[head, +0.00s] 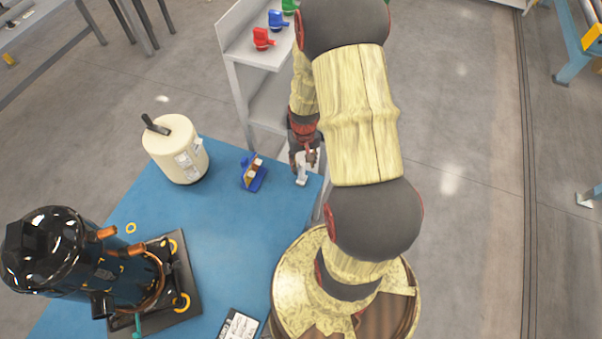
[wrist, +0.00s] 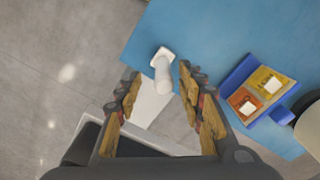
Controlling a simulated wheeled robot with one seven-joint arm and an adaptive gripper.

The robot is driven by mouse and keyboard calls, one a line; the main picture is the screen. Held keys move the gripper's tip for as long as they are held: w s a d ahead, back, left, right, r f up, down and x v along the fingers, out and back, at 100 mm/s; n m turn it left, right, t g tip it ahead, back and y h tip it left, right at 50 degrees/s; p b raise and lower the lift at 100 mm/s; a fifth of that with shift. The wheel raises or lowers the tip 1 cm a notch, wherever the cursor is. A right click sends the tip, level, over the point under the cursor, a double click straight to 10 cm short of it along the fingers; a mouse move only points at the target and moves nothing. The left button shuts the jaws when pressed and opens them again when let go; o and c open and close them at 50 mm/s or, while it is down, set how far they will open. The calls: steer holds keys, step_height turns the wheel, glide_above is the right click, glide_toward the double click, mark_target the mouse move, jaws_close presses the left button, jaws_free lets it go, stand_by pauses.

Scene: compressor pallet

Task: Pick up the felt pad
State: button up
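I cannot pick out a felt pad for certain. A small white object (wrist: 163,72) with a rounded body and a flat squarish end is at the blue table's edge; it also shows in the head view (head: 302,176). My gripper (wrist: 157,82) is open, with its two fingers apart on either side of the white object's line in the wrist view. In the head view, my gripper (head: 305,157) is just above and behind that object. I cannot tell whether they touch. Nothing is clearly held.
A blue holder (head: 256,181) with orange and yellow pieces stands nearby. A cream tank (head: 176,150), a black compressor (head: 75,262), yellow rings (head: 131,228) and a printed card (head: 239,326) are on the blue table (head: 215,235). A grey shelf (head: 250,55) carries coloured valves behind.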

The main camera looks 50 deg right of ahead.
mark_target(302, 172)
steer(key=f+b, duration=0.1)
steer(key=f, duration=0.2)
steer(key=f+b, duration=0.1)
steer(key=f, duration=0.2)
steer(key=shift+w+a+f, duration=0.2)
steer(key=shift+f, duration=0.05)
steer(key=shift+c, duration=0.8)
steer(key=c, duration=0.8)
jaws_close()
